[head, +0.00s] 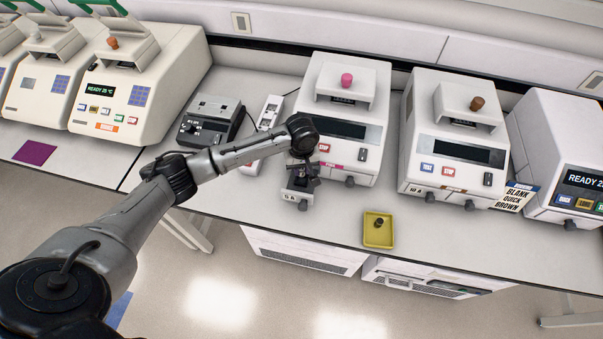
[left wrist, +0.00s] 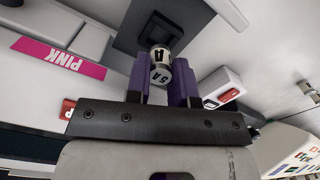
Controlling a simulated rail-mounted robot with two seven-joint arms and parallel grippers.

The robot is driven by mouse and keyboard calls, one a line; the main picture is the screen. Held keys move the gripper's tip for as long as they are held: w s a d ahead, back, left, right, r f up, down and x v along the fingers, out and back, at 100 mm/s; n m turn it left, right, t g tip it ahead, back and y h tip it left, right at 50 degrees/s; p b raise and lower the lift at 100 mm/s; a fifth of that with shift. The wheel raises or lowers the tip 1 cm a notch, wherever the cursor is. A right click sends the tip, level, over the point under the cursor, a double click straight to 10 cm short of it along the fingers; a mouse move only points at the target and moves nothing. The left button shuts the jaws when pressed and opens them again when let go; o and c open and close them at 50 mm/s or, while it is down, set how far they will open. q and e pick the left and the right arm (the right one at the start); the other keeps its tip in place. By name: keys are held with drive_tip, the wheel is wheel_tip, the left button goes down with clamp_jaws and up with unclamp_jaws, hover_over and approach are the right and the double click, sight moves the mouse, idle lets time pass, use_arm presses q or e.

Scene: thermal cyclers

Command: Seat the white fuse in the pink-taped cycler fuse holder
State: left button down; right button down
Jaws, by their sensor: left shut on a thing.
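The white fuse (left wrist: 160,72), marked 5 A on its end, is between the purple fingers of my left gripper (left wrist: 165,85), which is shut on it. In the left wrist view its far end is at a dark square recess (left wrist: 128,40) in the white cycler front; I cannot tell how deep it sits. A pink label reading PINK (left wrist: 58,58) is beside it. In the head view my left gripper (head: 303,172) is at the lower left front of the pink-knobbed cycler (head: 373,135), and the fuse is hidden. My right gripper is not in view.
A yellow tray (head: 370,241) with a small dark cylinder (head: 379,223) stands near the bench's front edge. A brown-knobbed cycler (head: 418,145) stands to the right. A black device (head: 212,122) stands to the left. Bare bench (head: 470,235) lies right of the tray.

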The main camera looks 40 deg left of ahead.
sight(301, 174)
use_arm(q)
wheel_tip(301, 174, down, 4)
drive_tip(key=shift+r, duration=0.15)
idle(0.3)
drive_tip(key=c, duration=1)
unclamp_jaws()
